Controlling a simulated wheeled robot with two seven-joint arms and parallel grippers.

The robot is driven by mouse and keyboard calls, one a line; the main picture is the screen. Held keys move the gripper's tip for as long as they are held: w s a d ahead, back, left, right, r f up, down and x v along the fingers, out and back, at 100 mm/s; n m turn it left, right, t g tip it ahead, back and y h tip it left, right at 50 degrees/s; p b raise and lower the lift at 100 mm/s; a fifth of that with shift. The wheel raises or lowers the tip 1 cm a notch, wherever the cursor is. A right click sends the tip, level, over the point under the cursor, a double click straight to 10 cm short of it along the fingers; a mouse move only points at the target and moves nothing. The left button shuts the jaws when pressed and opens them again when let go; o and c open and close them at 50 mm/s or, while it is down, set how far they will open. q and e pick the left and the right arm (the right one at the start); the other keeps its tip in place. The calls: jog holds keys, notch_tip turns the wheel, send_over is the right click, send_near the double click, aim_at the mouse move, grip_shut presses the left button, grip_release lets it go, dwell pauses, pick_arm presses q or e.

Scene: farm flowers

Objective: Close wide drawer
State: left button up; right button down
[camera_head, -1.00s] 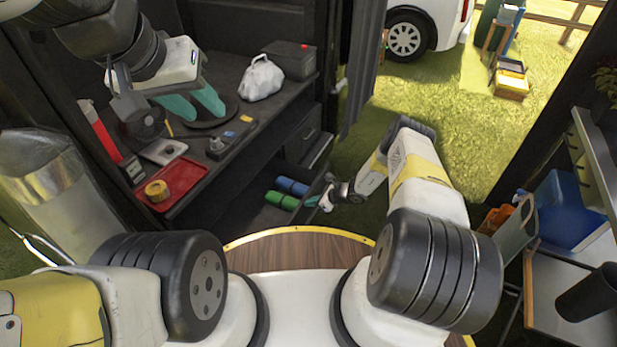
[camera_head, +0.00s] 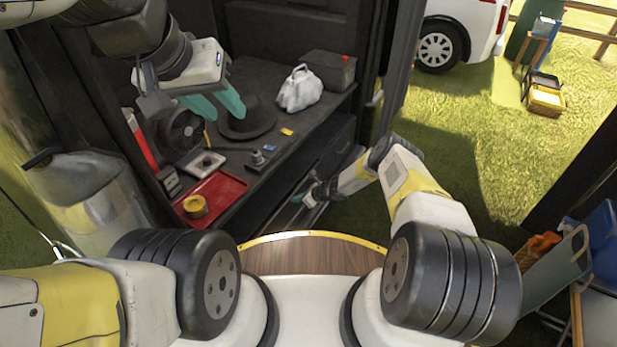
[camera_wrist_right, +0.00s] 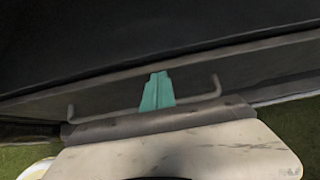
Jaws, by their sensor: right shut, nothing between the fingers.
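The wide drawer (camera_wrist_right: 240,65) is low in the dark cabinet; its front and its bar handle (camera_wrist_right: 90,118) show in the right wrist view. In the head view my right arm partly hides the drawer. My right gripper (camera_wrist_right: 157,85) is shut and empty, its teal fingertips at the drawer front beside the handle; I cannot tell whether they touch. It also shows at the low front of the cabinet in the head view (camera_head: 305,198). My left gripper (camera_head: 222,106) is open and empty above the cabinet top, its teal fingers apart over a dark hat.
The cabinet top holds a red tray (camera_head: 222,190) with a yellow tape roll (camera_head: 195,206), a white bag (camera_head: 299,90) and a dark box (camera_head: 328,72). Grass is open to the right. A blue container (camera_head: 603,240) stands at the right edge.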

jog(key=shift+w+a+r, duration=0.1)
jog(key=shift+w+a, duration=0.3)
jog(key=shift+a, duration=0.3)
jog(key=shift+w+a+r, duration=0.1)
